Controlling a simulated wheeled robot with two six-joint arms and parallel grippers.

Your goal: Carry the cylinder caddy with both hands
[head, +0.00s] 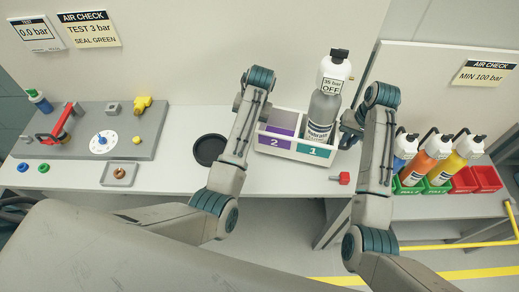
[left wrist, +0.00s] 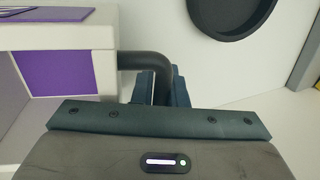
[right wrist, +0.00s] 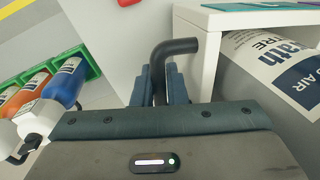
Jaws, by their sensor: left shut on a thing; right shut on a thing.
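The white cylinder caddy (head: 325,155) stands on the table in the head view, with a purple bay marked 2 and a teal bay marked 1. A grey cylinder (head: 322,108) with a white top and a tag reading "35 bar OFF" stands in bay 1. Bay 2 looks empty. My left gripper (left wrist: 155,88) is shut on the caddy's black side handle (left wrist: 150,60). In the head view its jaws are hidden behind my arm. My right gripper (right wrist: 163,85) is shut on the other black handle (right wrist: 172,48), at the caddy's right end.
A black round dish (head: 209,150) lies left of the caddy, and a red knob (head: 340,178) lies in front at the right. A lower bench at right holds blue, orange and yellow cylinders (head: 432,153) in green crates, beside empty red crates (head: 486,177). A grey test board (head: 150,120) is at left.

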